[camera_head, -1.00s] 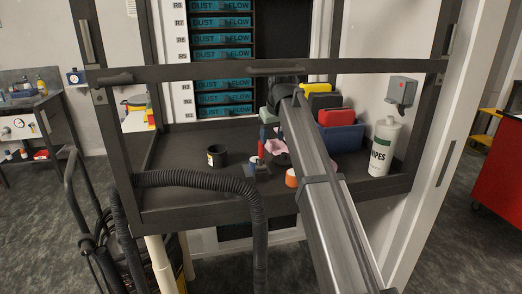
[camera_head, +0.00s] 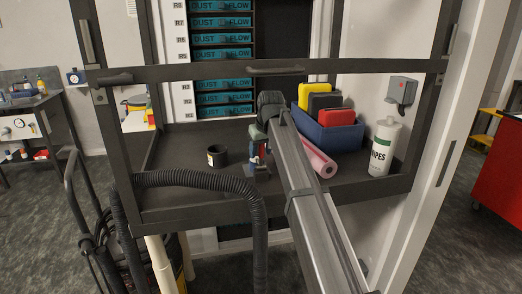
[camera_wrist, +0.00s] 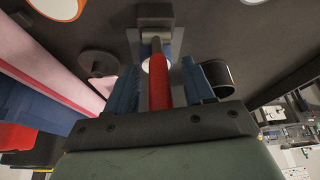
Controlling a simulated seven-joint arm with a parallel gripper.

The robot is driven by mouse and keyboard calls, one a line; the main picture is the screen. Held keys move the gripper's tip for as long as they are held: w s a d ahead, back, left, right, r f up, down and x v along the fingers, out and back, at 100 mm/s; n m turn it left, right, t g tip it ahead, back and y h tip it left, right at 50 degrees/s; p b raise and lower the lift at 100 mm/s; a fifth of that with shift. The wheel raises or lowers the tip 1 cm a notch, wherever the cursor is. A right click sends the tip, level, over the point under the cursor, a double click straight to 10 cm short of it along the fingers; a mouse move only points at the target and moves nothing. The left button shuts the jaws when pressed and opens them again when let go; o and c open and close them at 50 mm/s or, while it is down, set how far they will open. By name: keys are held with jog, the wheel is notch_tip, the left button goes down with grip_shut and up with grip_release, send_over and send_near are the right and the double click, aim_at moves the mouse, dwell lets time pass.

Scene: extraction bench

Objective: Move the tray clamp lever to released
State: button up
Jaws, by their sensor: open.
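The tray clamp (camera_head: 257,169) stands on the dark bench floor. Its red lever (camera_wrist: 159,82) points from the grey clamp base (camera_wrist: 155,14) toward my gripper in the wrist view. My gripper (camera_wrist: 162,85) is open, with one blue finger on each side of the red lever. The lever lies between the fingers, and I cannot tell whether either finger touches it. In the head view my gripper (camera_head: 257,151) is just above the clamp and hides most of the lever.
A black cup (camera_head: 217,156) stands left of the clamp. A pink roll (camera_head: 318,158), a blue bin (camera_head: 331,138) of coloured items and a wipes bottle (camera_head: 383,147) are to the right. A black hose (camera_head: 215,182) crosses the front edge. The bench's left part is clear.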

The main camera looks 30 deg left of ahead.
jog(key=shift+c, duration=0.5)
grip_shut()
